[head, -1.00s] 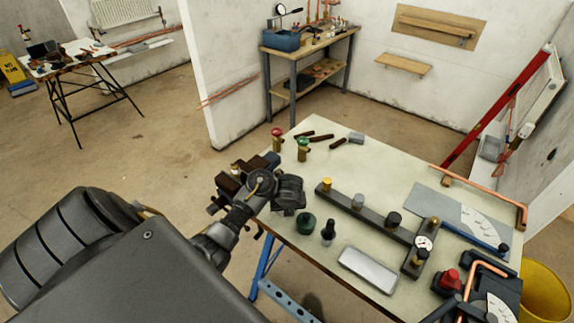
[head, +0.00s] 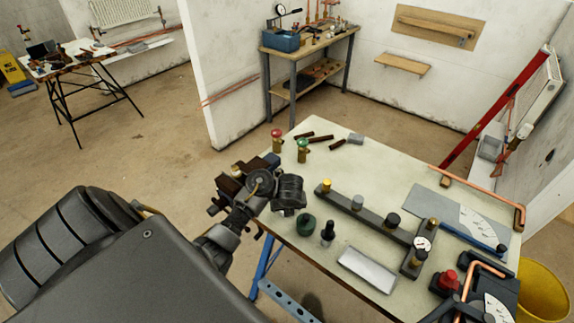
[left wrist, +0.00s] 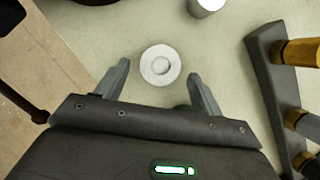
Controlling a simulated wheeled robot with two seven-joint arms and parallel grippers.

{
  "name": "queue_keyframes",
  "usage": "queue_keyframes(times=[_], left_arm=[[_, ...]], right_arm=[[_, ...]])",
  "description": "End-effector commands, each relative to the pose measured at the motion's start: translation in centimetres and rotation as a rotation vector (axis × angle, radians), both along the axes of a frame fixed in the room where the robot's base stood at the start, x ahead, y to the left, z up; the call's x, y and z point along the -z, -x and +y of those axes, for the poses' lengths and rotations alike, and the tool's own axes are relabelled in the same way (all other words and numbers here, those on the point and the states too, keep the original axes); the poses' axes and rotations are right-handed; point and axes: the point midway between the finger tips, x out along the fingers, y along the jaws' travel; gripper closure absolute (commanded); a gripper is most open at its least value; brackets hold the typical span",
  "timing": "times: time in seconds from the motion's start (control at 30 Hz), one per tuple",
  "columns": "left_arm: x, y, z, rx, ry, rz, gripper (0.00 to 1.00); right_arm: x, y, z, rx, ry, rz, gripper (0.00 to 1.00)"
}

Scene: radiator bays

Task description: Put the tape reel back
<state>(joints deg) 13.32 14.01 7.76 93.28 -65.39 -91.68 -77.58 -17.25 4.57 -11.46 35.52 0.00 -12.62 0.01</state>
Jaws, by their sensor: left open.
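The tape reel (left wrist: 161,65) looks like a white ring with a small centre hole, lying flat on the pale bench top in the left wrist view. My left gripper (left wrist: 159,70) is open, with one finger on either side of the reel in that view. Nothing is held, and I cannot tell the height between fingertips and reel. In the head view my left gripper (head: 288,194) hangs over the bench's left edge area, and the reel is hidden behind it. My right gripper is not in view.
A dark bar (head: 372,226) with several capped posts stands right of the gripper. A dark green round piece (head: 306,224) and a black upright piece (head: 328,231) sit close in front. Red-topped (head: 277,141) and green-topped (head: 303,151) valves stand behind. A pale tray (head: 367,270) lies nearer.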

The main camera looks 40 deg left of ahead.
Motion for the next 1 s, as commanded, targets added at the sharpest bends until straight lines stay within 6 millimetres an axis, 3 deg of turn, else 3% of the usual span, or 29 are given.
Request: queue_keyframes(times=[0.03,0.1,0.27,0.33,0.6,1.0], left_arm=[[-1.7,0.2,-0.4,0.0,0.005,-0.002,0.32],[-3.2,0.6,-0.9,-0.001,0.005,-0.003,0.32],[-6.4,1.6,-1.9,-0.005,0.007,-0.003,0.32],[-6.7,1.7,-2.2,-0.003,0.006,-0.008,0.32],[-9.5,2.6,-2.8,-0.002,0.001,-0.004,0.32],[-10.0,2.8,-2.9,0.0,0.0,0.0,0.32]], right_arm=[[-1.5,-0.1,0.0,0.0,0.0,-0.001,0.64],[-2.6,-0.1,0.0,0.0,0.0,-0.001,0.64],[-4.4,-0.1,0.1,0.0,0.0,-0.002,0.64],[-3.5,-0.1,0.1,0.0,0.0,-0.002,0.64],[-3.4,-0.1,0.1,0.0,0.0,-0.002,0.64],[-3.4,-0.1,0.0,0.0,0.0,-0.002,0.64]])
